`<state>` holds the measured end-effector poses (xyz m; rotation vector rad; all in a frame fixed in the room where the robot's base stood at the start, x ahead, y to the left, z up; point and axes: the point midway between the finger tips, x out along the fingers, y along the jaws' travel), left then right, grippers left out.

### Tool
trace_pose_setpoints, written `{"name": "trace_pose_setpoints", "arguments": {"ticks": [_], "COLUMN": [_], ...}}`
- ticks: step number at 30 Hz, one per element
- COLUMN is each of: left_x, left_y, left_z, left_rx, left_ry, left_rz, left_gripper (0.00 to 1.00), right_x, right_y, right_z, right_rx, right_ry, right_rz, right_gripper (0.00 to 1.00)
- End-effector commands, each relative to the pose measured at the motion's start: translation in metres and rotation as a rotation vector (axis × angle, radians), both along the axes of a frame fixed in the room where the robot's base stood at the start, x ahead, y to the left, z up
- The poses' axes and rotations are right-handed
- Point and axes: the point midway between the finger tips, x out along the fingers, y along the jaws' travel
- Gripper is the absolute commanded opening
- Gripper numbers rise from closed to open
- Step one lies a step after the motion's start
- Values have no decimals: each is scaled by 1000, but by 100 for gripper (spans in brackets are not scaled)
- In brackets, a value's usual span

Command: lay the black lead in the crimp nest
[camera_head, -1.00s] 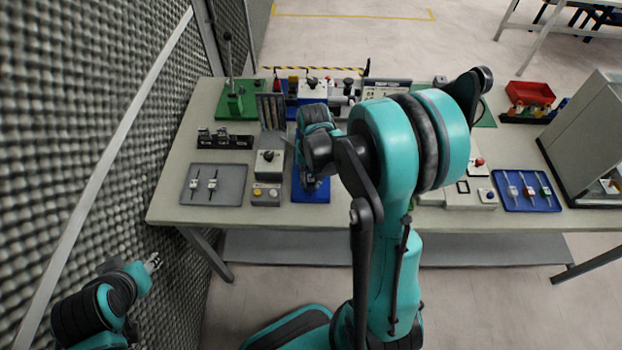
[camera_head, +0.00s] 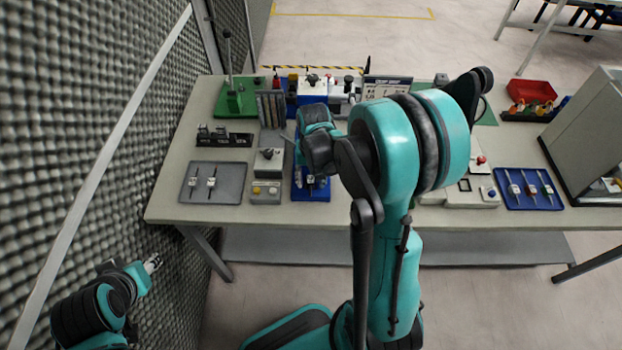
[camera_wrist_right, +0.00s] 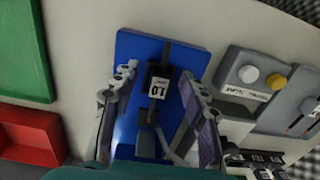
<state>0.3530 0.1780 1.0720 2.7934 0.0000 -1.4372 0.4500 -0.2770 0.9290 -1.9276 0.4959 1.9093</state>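A dark piece with a white "1.0" tag (camera_wrist_right: 158,88) lies on a blue board (camera_wrist_right: 133,45); it looks like the black lead. In the head view, the board (camera_head: 311,195) is at the bench's front middle. My right gripper (camera_wrist_right: 157,105) is open above it, with one finger on each side of the tagged piece and a gap to both. In the head view, this gripper (camera_head: 311,178) is partly hidden by my right arm. I cannot make out the crimp nest for certain. My left gripper (camera_head: 153,263) is off the bench at lower left, too small to read.
A grey tray (camera_head: 228,170) with two tagged leads and a button box (camera_head: 266,192) stand left of the board. A blue tray (camera_head: 507,203) with several leads lies right. A green lever press (camera_head: 236,100) and a blue-white device (camera_head: 312,88) stand behind. A mesh wall rises left.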

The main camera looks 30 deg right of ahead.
Motion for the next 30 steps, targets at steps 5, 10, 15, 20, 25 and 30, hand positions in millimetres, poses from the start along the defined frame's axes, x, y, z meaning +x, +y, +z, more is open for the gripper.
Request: {"name": "trace_pose_setpoints", "arguments": {"ticks": [5, 10, 15, 20, 25, 30], "left_x": [0, 0, 0, 0, 0, 0], "left_y": [0, 0, 0, 0, 0, 0], "left_z": [0, 0, 0, 0, 0, 0], "left_rx": [0, 0, 0, 0, 0, 0], "left_ry": [0, 0, 0, 0, 0, 0], "left_rz": [0, 0, 0, 0, 0, 0], "left_gripper": [40, 40, 40, 40, 40, 40], "right_x": [0, 0, -1, -1, -2, -2], "right_y": [0, 0, -1, -1, -2, -2], "right_z": [0, 8, 39, 75, 104, 118], "right_rx": [0, 0, 0, 0, 0, 0], "right_ry": [0, 0, 0, 0, 0, 0], "right_rz": [0, 0, 0, 0, 0, 0], "right_gripper": [44, 44, 44, 44, 44, 44]}}
